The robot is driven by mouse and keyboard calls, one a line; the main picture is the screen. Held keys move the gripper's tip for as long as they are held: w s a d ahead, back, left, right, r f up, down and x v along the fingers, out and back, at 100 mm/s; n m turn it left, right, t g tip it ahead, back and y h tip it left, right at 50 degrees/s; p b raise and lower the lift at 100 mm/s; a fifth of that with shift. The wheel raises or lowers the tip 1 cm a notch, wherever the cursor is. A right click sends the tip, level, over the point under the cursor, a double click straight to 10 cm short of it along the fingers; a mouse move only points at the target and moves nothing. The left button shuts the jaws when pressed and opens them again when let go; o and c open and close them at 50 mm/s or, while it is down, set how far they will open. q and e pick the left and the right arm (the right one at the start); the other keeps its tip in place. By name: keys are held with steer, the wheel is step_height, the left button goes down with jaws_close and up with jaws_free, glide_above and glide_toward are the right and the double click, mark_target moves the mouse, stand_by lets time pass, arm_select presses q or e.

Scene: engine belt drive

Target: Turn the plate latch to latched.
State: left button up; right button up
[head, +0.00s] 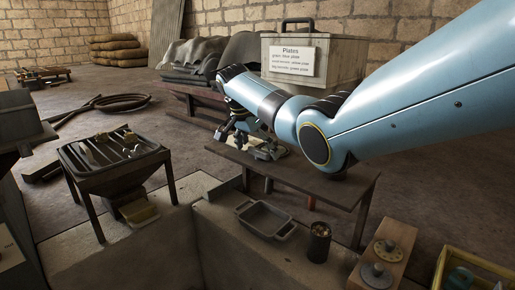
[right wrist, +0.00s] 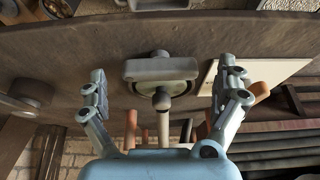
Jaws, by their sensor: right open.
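In the right wrist view, a grey bar-shaped handle (right wrist: 160,69) on a round greenish base looks like the plate latch; a rounded knob shows at its near side. It is fixed to a brown board. My right gripper (right wrist: 164,88) is open, one finger on each side of the handle, and neither finger visibly touches it. In the head view, my right gripper (head: 238,138) is over the left part of the brown bench (head: 325,183). The latch is too small and covered there to make out. My left gripper is not in view.
A lidded box labelled Plates (head: 335,60) stands behind my right arm. In front of the bench are a grey tray (head: 266,220), a dark cup (head: 319,243) and a wooden block with round metal parts (head: 383,253). A pale panel (right wrist: 275,75) lies right of the handle.

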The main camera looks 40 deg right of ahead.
steer(key=c, duration=1.2)
steer(key=shift+s+r+n+p, duration=0.1)
steer(key=shift+r+n+p, duration=0.15)
steer(key=shift+p, duration=0.5)
steer(key=n+t+p, duration=0.1)
steer(key=n+p, duration=0.1)
steer(key=p, duration=0.1)
steer(key=n+t+p, duration=0.1)
steer(key=n+p, duration=0.2)
steer(key=p, duration=0.1)
steer(key=shift+n+y, duration=0.35)
steer(key=shift+y, duration=0.05)
steer(key=n+t+p, duration=0.1)
steer(key=n+p, duration=0.2)
steer(key=shift+d+n+y, duration=0.15)
steer(key=shift+n+y, duration=0.15)
steer(key=shift+y, duration=0.1)
steer(key=n+y, duration=0.1)
steer(key=n, duration=0.1)
steer(key=shift+s+f+n+t+p, duration=0.1)
steer(key=shift+f+n+t+p, duration=0.05)
steer(key=shift+n+t+p, duration=0.25)
steer(key=shift+d+f+n+y, duration=0.1)
steer(key=shift+n+y, duration=0.4)
steer(key=shift+n, duration=0.7)
steer(key=shift+n+y+b, duration=0.6)
steer(key=shift+n+b, duration=0.4)
steer(key=shift+n, duration=0.4)
